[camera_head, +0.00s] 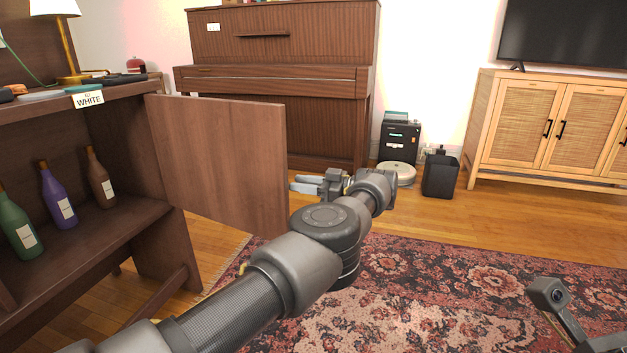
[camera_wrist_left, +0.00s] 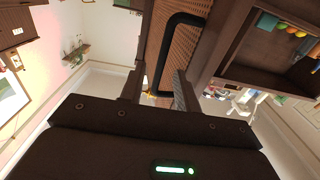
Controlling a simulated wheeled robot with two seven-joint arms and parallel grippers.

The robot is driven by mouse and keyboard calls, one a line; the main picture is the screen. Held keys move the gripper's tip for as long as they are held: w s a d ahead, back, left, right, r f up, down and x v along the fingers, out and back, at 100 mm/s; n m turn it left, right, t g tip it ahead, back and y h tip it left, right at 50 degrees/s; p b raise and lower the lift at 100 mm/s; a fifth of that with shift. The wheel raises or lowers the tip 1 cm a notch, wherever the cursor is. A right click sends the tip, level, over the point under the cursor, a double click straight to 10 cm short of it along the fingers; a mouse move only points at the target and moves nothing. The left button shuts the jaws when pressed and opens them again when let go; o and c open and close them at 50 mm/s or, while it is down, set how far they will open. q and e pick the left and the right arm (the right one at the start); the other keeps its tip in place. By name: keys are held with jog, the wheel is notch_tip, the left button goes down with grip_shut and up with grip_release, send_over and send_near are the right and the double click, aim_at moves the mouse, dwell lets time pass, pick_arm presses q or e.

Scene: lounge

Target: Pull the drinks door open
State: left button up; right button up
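The drinks door (camera_head: 218,160) is a flat brown wooden panel on the cabinet at left. It stands swung open, showing bottles inside. My left gripper (camera_head: 303,184) is just beyond its free edge, with its two pale fingers apart and pointing left. In the left wrist view, a black bar handle (camera_wrist_left: 178,48) runs down a brown surface, and its lower end shows between the open fingers (camera_wrist_left: 158,92). I cannot tell whether they touch it. The handle is hidden in the head view. My right wrist shows at lower right; its fingers cannot be made out.
The cabinet shelf holds a green bottle (camera_head: 18,228), a purple bottle (camera_head: 57,196) and a brown bottle (camera_head: 100,180). A lamp (camera_head: 60,30) stands on top. A piano (camera_head: 275,85) stands behind the door. A patterned rug (camera_head: 440,290) covers open floor at right.

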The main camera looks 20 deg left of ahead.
pick_arm(q)
jog(key=d, duration=0.3)
jog(key=shift+w+d+f, duration=0.1)
jog(key=shift+w+d, duration=0.15)
jog(key=shift+d, duration=0.15)
